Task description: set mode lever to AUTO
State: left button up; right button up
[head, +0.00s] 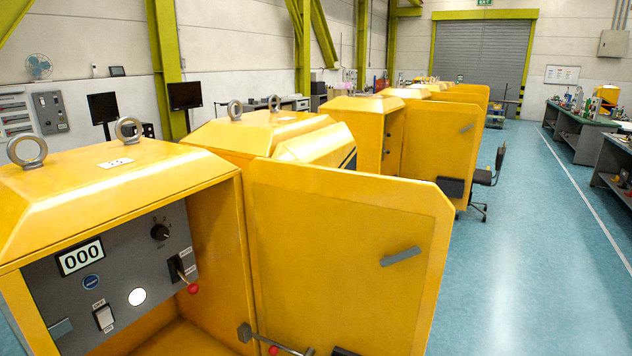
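The grey control panel (115,275) sits inside the nearest open yellow cabinet (110,200) at the lower left. A lever with a red ball knob (193,289) sticks out of a dark slotted plate at the panel's right side. Its knob hangs low, below the plate. Small white labels (187,252) stand beside the slot, too small to read, so I cannot tell which is AUTO. Neither of my grippers shows in the head view.
The panel also holds a display reading 000 (81,258), a black rotary knob (160,232), a lit white button (137,296) and a rocker switch (104,317). The open cabinet door (345,250) stands to the right. Blue floor (540,250) is clear beyond it.

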aim_at(192, 287)
jog(key=k+j+u, duration=0.1)
jog(key=j, duration=0.3)
jog(key=k+j+u, duration=0.15)
jog(key=j, duration=0.3)
jog(key=j+u, duration=0.1)
jog(key=j, duration=0.35)
